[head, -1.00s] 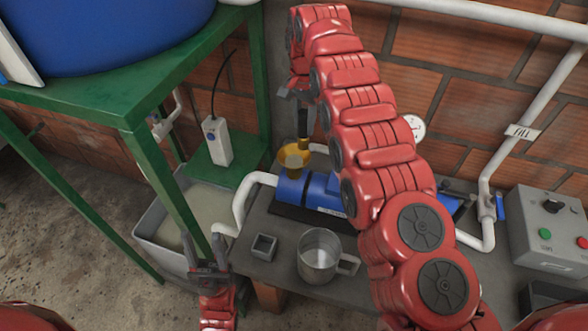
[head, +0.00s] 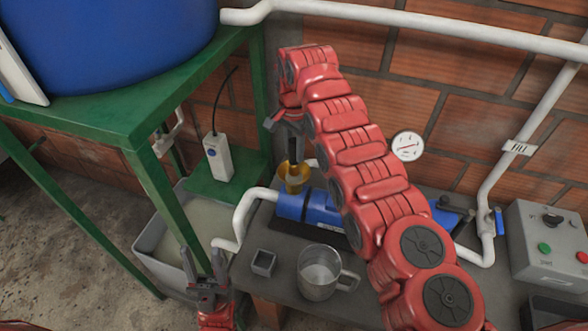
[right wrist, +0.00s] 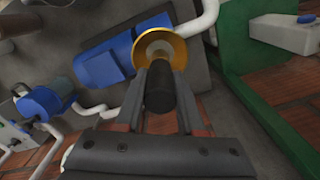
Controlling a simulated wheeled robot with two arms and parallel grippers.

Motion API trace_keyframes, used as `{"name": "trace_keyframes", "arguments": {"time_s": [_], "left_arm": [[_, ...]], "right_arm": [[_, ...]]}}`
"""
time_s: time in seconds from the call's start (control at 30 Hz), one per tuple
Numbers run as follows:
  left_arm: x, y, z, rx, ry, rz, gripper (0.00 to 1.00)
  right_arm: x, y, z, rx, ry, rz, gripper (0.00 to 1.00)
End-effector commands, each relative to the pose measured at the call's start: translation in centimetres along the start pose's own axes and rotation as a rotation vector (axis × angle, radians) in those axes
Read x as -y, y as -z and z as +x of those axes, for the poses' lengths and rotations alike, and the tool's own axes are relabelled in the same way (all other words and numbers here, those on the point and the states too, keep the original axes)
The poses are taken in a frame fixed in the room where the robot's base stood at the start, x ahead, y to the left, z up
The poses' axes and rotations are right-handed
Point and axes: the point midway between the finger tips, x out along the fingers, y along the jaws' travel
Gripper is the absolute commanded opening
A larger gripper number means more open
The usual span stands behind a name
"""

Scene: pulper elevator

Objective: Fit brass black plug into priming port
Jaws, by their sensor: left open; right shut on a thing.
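My right gripper (right wrist: 158,98) is shut on the plug (right wrist: 160,88), which shows as a black cylinder between its fingers. In the head view the black plug (head: 293,150) hangs upright right above the brass funnel-shaped priming port (head: 283,169) at the left end of the blue pump. In the right wrist view the brass rim of the port (right wrist: 177,48) shows just beyond the plug's end. The plug's lower end is hidden, so I cannot tell whether it touches or enters the port. My left gripper (head: 205,270) is open and empty, low at the left.
White pipes, a gauge (head: 407,146) and a control box (head: 548,242) lie to the right. A green stand (head: 150,150) is at left.

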Motion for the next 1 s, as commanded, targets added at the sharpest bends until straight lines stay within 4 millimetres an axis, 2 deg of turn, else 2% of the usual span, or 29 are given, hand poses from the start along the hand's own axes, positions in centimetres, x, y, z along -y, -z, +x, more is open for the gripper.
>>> {"name": "trace_keyframes", "arguments": {"time_s": [0.03, 0.33, 0.53, 0.9, 0.93, 1.0], "left_arm": [[0.1, 0.2, 0.9, -0.001, 0.000, 0.000, 0.50], [0.1, 0.4, 2.3, -0.001, 0.000, 0.000, 0.50], [0.1, 0.5, 2.9, -0.001, 0.000, 0.000, 0.50], [0.1, 0.4, 2.3, -0.001, 0.000, 0.000, 0.50], [0.1, 0.4, 2.5, -0.001, 0.000, 0.000, 0.50], [0.1, 0.4, 2.5, -0.001, 0.000, 0.000, 0.50]], "right_arm": [[0.0, -0.1, 0.3, 0.002, 0.000, 0.000, 0.00], [-0.1, -0.1, 3.2, 0.002, -0.003, 0.000, 0.00], [-0.1, -0.1, 6.0, 0.001, -0.003, -0.001, 0.00], [0.0, 0.0, 6.7, -0.001, 0.001, -0.001, 0.00], [0.0, 0.0, 6.6, -0.001, 0.001, -0.001, 0.43], [0.0, 0.0, 6.5, -0.001, 0.001, -0.001, 0.56]]}}
